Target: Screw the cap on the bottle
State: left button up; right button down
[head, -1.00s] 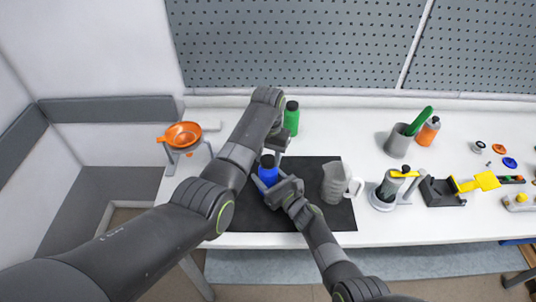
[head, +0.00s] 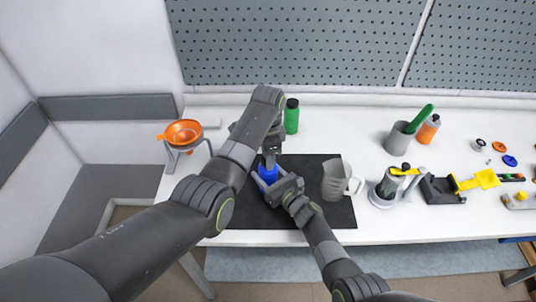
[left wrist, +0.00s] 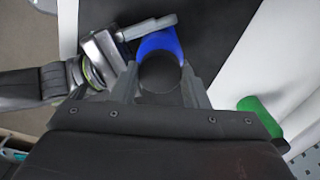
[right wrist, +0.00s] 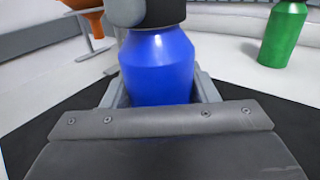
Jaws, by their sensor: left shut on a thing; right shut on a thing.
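The blue bottle (head: 267,175) stands upright on the black mat (head: 250,212). My right gripper (head: 277,184) is shut around its body, and the bottle (right wrist: 160,68) fills the space between the fingers in the right wrist view. The black cap (left wrist: 160,76) is at the bottle's top, between the fingers of my left gripper (left wrist: 160,88), which is shut on it from above. In the right wrist view the cap (right wrist: 165,12) sits at the bottle's neck, partly hidden by the left fingers. I cannot tell how far it is threaded.
A green bottle (head: 291,116) stands behind the mat. A grey jug (head: 332,180) is close to the right of my right gripper. An orange funnel (head: 184,132) on a stand is at the left. A grey cup (head: 398,139) and several small items fill the table's right side.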

pick_arm(q)
jog(key=m, duration=0.6)
jog(key=shift+m, duration=0.3)
jog(key=m, duration=0.4)
jog(key=shift+m, duration=0.3)
jog(key=m, duration=0.4)
jog(key=shift+w+m, duration=0.1)
jog(key=shift+m, duration=0.3)
jog(key=m, duration=0.5)
jog(key=o, duration=0.9)
jog(key=shift+o, duration=0.2)
